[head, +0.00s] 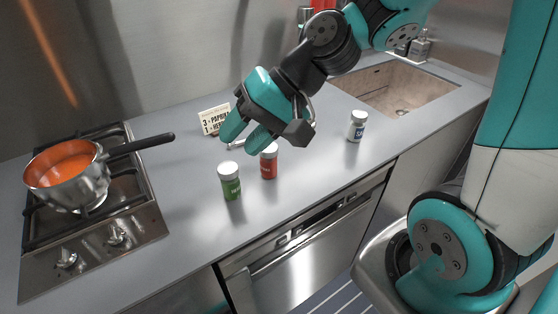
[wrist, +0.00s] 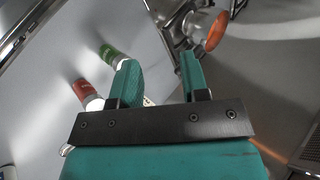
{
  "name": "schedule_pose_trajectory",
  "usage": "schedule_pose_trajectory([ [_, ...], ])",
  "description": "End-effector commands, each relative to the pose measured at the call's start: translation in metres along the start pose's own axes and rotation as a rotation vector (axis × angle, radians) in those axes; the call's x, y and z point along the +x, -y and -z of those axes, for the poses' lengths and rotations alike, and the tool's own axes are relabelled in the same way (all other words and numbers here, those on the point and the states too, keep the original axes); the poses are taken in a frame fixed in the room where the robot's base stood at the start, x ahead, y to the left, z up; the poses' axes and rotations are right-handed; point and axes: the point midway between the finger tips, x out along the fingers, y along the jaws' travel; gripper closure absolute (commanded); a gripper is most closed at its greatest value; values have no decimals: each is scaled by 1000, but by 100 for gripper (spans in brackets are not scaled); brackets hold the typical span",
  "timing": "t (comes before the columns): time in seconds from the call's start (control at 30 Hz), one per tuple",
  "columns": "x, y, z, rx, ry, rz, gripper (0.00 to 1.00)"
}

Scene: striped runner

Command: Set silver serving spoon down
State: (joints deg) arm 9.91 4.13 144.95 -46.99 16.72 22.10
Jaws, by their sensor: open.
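My gripper (head: 241,138) is open above the counter, behind the green and red jars. In the wrist view its two teal fingers (wrist: 158,64) stand apart with nothing gripped between them. A thin silver piece (head: 236,145) shows on the counter close to the fingertips and behind the red jar; it looks like part of the serving spoon. Most of it is hidden by my gripper and the jars. In the wrist view I cannot make out the spoon clearly.
A green jar (head: 230,187) and a red jar (head: 268,166) stand in front of my gripper. A label card (head: 214,119) stands behind. A pot (head: 68,190) of orange food sits on the stove at left. A blue-labelled jar (head: 356,128) and sink (head: 393,90) are right.

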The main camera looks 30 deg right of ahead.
Motion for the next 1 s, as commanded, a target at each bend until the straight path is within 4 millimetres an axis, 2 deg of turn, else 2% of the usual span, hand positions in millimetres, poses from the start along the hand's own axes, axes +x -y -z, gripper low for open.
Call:
schedule_pose_trajectory([
  [0.03, 0, 12, -30, -192, 69, -80, 59],
  [0.1, -6, 16, -60, -400, 150, -176, 59],
  [0.2, -18, 15, -90, -611, 234, -270, 59],
  [0.3, -27, 13, -105, -727, 283, -321, 59],
  [0.43, -32, 11, -112, -775, 307, -343, 59],
  [1.0, -32, 11, -111, -773, 306, -343, 59],
])
